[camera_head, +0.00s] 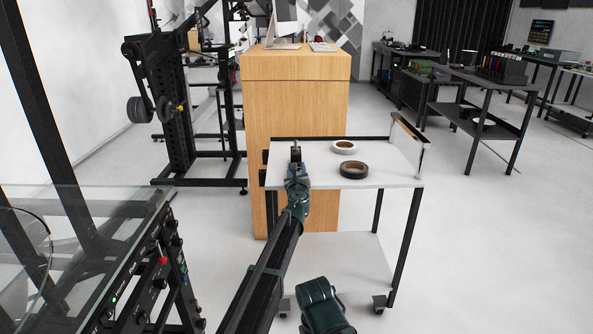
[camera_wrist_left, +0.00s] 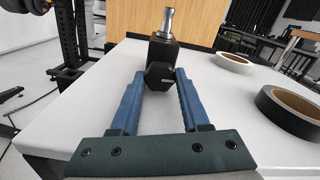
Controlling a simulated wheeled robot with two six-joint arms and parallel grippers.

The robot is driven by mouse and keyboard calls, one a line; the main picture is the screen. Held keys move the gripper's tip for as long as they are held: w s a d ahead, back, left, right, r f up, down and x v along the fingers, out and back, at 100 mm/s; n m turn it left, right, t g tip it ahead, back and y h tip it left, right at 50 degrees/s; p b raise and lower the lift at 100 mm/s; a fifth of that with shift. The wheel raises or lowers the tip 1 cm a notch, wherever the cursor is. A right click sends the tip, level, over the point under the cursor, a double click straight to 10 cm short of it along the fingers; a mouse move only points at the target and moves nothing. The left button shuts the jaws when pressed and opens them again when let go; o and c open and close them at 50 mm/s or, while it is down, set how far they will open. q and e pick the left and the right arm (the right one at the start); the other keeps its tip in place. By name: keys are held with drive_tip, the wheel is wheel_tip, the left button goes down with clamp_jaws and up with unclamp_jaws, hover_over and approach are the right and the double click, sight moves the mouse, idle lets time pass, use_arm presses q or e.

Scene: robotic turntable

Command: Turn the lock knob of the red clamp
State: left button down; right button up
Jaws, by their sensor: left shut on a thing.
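My left gripper (camera_head: 297,170) reaches over the left part of the white table. In the left wrist view its two blue fingers (camera_wrist_left: 160,76) are on either side of a black knob (camera_wrist_left: 160,75) and shut on it. The knob is on the near side of a black block (camera_wrist_left: 164,50) with a silver metal post on top, upright on the table. This block also shows small in the head view (camera_head: 296,151). No clearly red clamp shows at the gripper; the held part looks black. My right gripper is not in view.
The white table (camera_head: 392,172) carries a white tape roll (camera_head: 343,147) and a black tape roll (camera_head: 354,170), right of the block. A wooden cabinet (camera_head: 295,100) stands behind. A glass-topped black rack (camera_head: 70,220) with a small red part (camera_head: 162,260) is at left.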

use_arm(q)
drive_tip(key=shift+n, duration=0.4)
drive_tip(key=shift+c, duration=1.9)
unclamp_jaws()
drive_tip(key=s, duration=1.4)
drive_tip(key=shift+d, duration=0.2)
drive_tip(key=shift+w, duration=0.1)
